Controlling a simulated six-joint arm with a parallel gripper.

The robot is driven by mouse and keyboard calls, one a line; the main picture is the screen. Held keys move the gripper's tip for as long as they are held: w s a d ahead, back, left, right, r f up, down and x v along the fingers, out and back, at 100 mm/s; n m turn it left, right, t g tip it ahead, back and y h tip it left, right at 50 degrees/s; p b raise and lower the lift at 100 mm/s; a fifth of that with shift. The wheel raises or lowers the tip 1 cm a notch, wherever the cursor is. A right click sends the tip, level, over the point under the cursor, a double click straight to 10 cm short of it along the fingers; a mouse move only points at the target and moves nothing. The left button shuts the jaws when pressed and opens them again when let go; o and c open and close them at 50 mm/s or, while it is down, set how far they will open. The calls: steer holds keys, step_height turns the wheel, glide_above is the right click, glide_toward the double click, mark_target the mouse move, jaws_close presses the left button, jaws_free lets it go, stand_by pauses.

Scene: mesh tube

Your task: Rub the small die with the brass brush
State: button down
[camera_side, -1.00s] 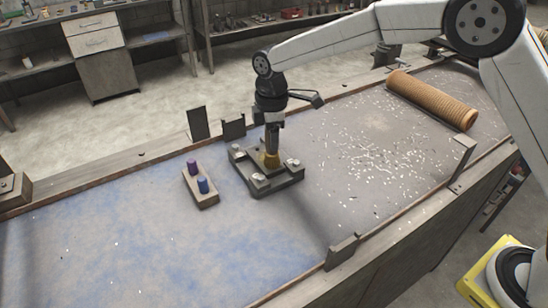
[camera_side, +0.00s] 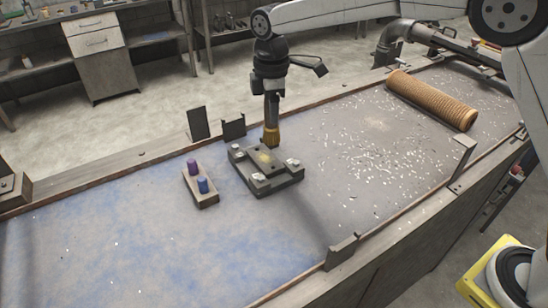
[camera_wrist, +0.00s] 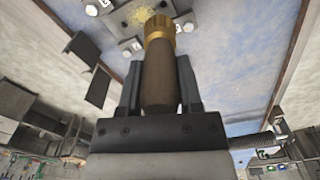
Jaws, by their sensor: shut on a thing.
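My gripper (camera_side: 271,98) is shut on the brass brush (camera_side: 271,136), which points down with its gold-coloured end lowest. In the wrist view the brush (camera_wrist: 159,72) shows a brown handle between the two fingers and a brass head at its far end. The small die (camera_side: 265,160) lies in a dark fixture block (camera_side: 262,186) with pale clamps or bolts at its corners. A yellowish patch shows on the die, also in the wrist view (camera_wrist: 143,15). The brush end is just above the fixture's back edge and looks clear of the die.
A small wooden block with a purple and a blue peg (camera_side: 201,187) stands left of the fixture. A ribbed orange-brown tube (camera_side: 432,99) lies at the back right. White scraps (camera_side: 375,150) litter the table right of the fixture. Low brackets (camera_side: 341,251) stand along the edges.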

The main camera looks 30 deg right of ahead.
mark_target(272, 138)
stand_by(0.6)
steer(key=shift+f, duration=3.45)
steer(key=shift+w+f, duration=0.45)
steer(key=shift+f, duration=0.15)
steer(key=shift+w, duration=2.9)
steer(key=shift+s, duration=3.4)
steer(key=shift+r, duration=4.1)
